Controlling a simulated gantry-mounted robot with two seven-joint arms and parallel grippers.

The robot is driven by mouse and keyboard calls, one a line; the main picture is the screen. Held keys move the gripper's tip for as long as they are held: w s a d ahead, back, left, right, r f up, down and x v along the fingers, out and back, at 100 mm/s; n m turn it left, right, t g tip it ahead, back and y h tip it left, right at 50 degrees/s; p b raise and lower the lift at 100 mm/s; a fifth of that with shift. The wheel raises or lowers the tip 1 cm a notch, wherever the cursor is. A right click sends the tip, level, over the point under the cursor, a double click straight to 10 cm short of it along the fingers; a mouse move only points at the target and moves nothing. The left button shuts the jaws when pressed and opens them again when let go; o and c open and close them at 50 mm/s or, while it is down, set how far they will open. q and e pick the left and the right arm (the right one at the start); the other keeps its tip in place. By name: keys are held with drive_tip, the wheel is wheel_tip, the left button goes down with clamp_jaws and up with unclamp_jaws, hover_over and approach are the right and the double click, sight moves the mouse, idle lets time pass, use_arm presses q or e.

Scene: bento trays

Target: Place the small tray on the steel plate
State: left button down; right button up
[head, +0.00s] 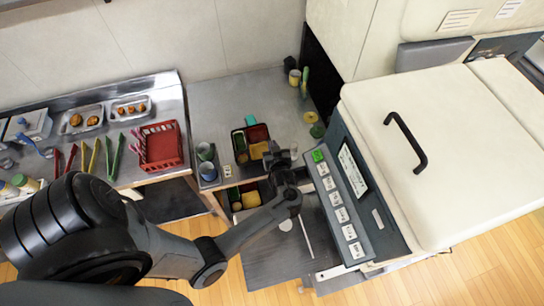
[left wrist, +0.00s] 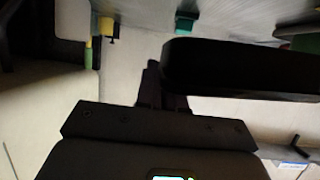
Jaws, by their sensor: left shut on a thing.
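A small black tray (head: 239,145) with red, green and yellow contents shows beside my left gripper in the head view. My left gripper (head: 283,160) is shut on its right side. In the left wrist view, a dark edge (left wrist: 240,70), which looks like the tray's, extends right from my left gripper (left wrist: 150,85); its contents are hidden there. A grey metal surface (head: 225,95) lies behind the tray; I cannot tell whether this is the steel plate, or whether the tray touches it. My right gripper is not in view.
Another dark tray (head: 232,200) with green and yellow contents lies nearer. The machine with a button panel (head: 340,205) stands close right of my gripper. Cups (head: 206,152) and a red basket (head: 160,147) are to the left. Yellow and green items (head: 300,80) stand at the back.

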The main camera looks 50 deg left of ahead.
use_arm(q)
wheel_tip(320, 180, down, 6)
drive_tip(key=shift+f+b, duration=0.2)
drive_tip(key=shift+b, duration=0.35)
drive_tip(key=shift+f, duration=0.4)
drive_tip(key=c, duration=1.3)
unclamp_jaws()
drive_tip(key=shift+o, duration=0.2)
drive_tip(key=shift+f, duration=0.15)
